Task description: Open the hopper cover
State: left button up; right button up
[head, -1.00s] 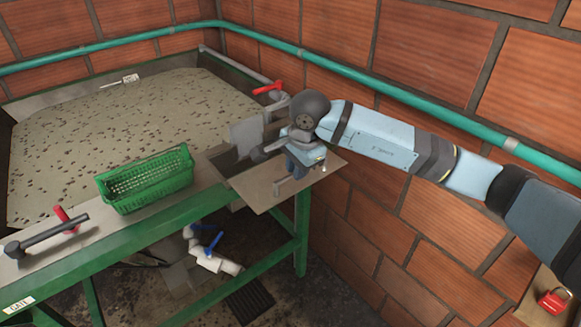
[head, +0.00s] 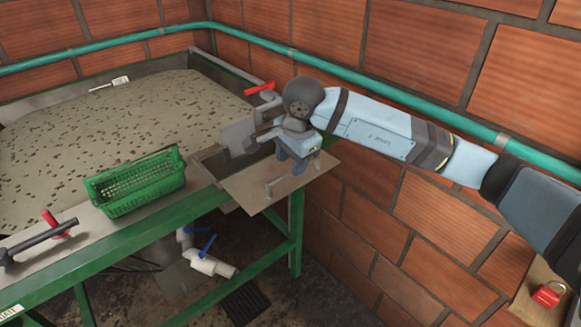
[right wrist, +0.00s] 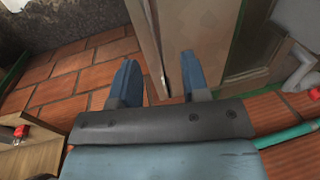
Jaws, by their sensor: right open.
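The hopper cover appears to be the flat grey-beige plate (head: 242,191) lying at the right end of the green-framed tank, with a small pale bracket handle (head: 272,189) on top. My right gripper (head: 284,164) is over this plate, pointing down close to the handle. In the right wrist view its two blue fingers (right wrist: 158,85) are spread apart, with a beige panel edge (right wrist: 150,40) showing between and beyond them. Whether the fingers touch the handle cannot be told. The plate lies flat. My left gripper is not in view.
A green basket (head: 136,186) stands on the tank's ledge left of the plate. An upright grey plate (head: 238,137) and a red lever (head: 259,88) are behind my gripper. A brick wall with a teal pipe (head: 240,33) closes the right and back. A red padlock (head: 547,294) is at lower right.

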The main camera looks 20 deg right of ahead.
notch_tip(320, 180, up, 11)
jog(key=s+b, duration=0.1)
jog(key=s, duration=0.1)
jog(key=shift+d+b, duration=0.3)
jog(key=shift+d, duration=0.05)
jog(key=shift+s, duration=0.1)
jog(key=s+a+f+m+g+y+p, duration=0.1)
jog(key=s+a+f+m+g+y, duration=0.25)
jog(key=s+a+y, duration=0.4)
jog(key=s+a+f+m+g+y+p, duration=0.25)
jog(key=s+a+m+y, duration=0.2)
jog(key=a+y, duration=0.55)
jog(key=w+d+f+m+t+h+p, duration=0.1)
jog(key=d+f+m+t+h, duration=0.35)
jog(key=m+t, duration=0.95)
jog(key=w+d+f+m+t+h, duration=0.15)
jog(key=d+f+m+t, duration=0.5)
jog(key=m, duration=1.35)
jog(key=s+d+f+m+g+h, duration=0.2)
jog(key=s+f+m+h, duration=0.2)
jog(key=f, duration=0.7)
jog(key=s+d+f+m+g+h+p, duration=0.1)
jog(key=s+d+f+m+g+h, duration=0.2)
jog(key=s+f+m, duration=0.6)
jog(key=s+f+h, duration=0.1)
jog(key=s+h, duration=0.1)
jog(key=s, duration=0.1)
jog(key=shift+d+f+g, duration=0.15)
jog(key=shift+f+g, duration=0.2)
jog(key=shift+f, duration=0.05)
